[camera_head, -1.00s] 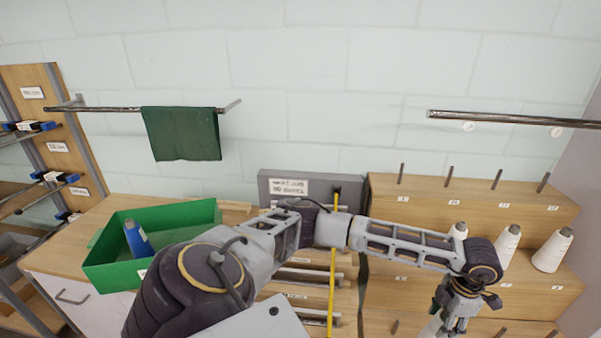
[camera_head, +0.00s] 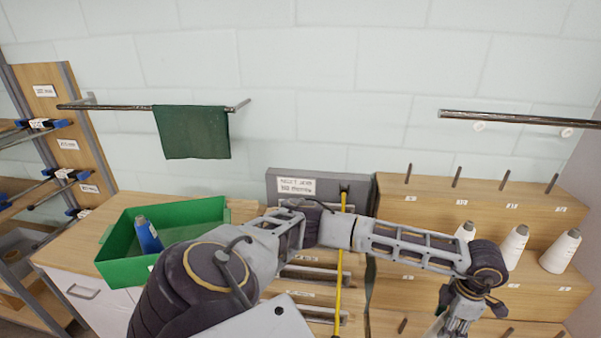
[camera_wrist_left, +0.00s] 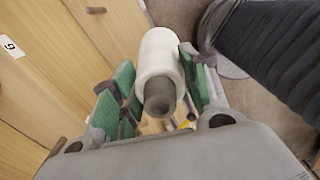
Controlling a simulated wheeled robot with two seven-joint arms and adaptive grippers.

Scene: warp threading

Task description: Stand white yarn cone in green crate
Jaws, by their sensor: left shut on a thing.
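My left gripper (camera_head: 455,326) hangs at the lower right of the head view, in front of the stepped wooden peg rack. In the left wrist view its green-padded fingers are shut on a white yarn cone (camera_wrist_left: 160,62), one pad on each side, with the cone's dark grey tip facing the camera. In the head view the held cone is mostly hidden by the gripper and the picture's edge. The green crate (camera_head: 130,272) sits on the wooden counter at the left, far from the gripper. A blue cone (camera_head: 147,236) stands slightly tilted inside it. My right gripper is out of view.
The peg rack (camera_head: 480,210) holds several other white cones (camera_head: 560,252) at the right. A yellow rod (camera_head: 342,240) stands upright by a grey labelled box (camera_head: 290,187). A green cloth (camera_head: 193,132) hangs on a wall bar. My left arm spans the middle.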

